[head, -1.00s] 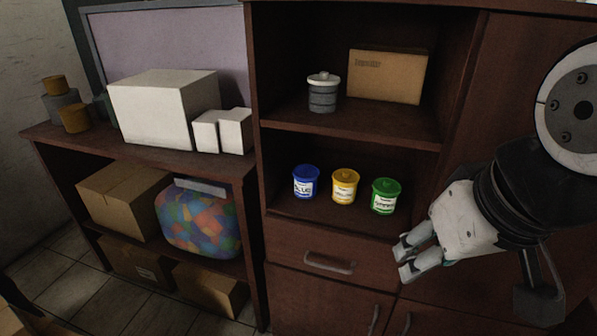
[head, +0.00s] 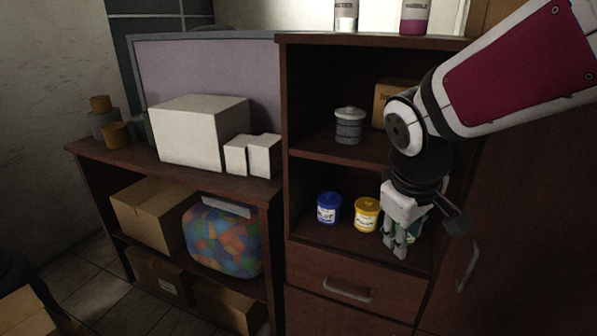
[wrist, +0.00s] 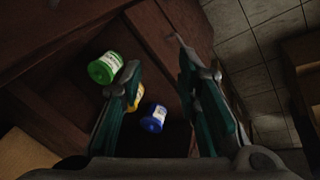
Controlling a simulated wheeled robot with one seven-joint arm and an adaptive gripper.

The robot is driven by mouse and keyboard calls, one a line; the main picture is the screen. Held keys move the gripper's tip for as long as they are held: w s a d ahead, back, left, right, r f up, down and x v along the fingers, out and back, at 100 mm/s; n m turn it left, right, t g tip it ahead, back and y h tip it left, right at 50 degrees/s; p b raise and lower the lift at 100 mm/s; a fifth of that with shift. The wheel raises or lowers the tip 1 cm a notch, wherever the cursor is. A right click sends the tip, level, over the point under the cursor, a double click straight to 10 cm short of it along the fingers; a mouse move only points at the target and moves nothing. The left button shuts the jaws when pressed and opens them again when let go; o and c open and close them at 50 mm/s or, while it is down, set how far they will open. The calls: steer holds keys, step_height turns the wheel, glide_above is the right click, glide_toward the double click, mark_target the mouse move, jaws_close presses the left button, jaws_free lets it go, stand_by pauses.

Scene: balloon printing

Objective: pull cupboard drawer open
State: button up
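The cupboard drawer (head: 385,283) is a closed dark-brown front under the open shelf. Its grey bar handle (head: 347,289) is in clear view in the head view. My gripper (head: 394,252) points down in front of the shelf, above and right of the handle. It hides most of the green can (head: 418,229). In the wrist view my gripper (wrist: 164,72) has its two fingers spread, with nothing held between them. A greyish piece, likely the handle (wrist: 178,41), shows near the right finger's tip there; it is partly hidden and dark.
A blue can (head: 328,208) and a yellow can (head: 366,215) stand on the shelf above the drawer. A grey jar (head: 348,127) sits one shelf up. A door handle (head: 467,267) is to the right. Left is a low shelf with white boxes (head: 200,133).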

steer(key=w+a+f+n+p, duration=0.2)
steer(key=w+f+n, duration=0.2)
steer(key=w+f, duration=0.35)
steer(key=n+g+y+p, duration=0.1)
steer(key=n+y, duration=0.1)
steer(key=n, duration=0.1)
glide_toward(345, 292)
steer(key=x, duration=0.8)
steer(key=shift+a+p, duration=0.1)
steer(key=shift+p, duration=0.3)
steer(key=shift+c, duration=0.2)
jaws_close()
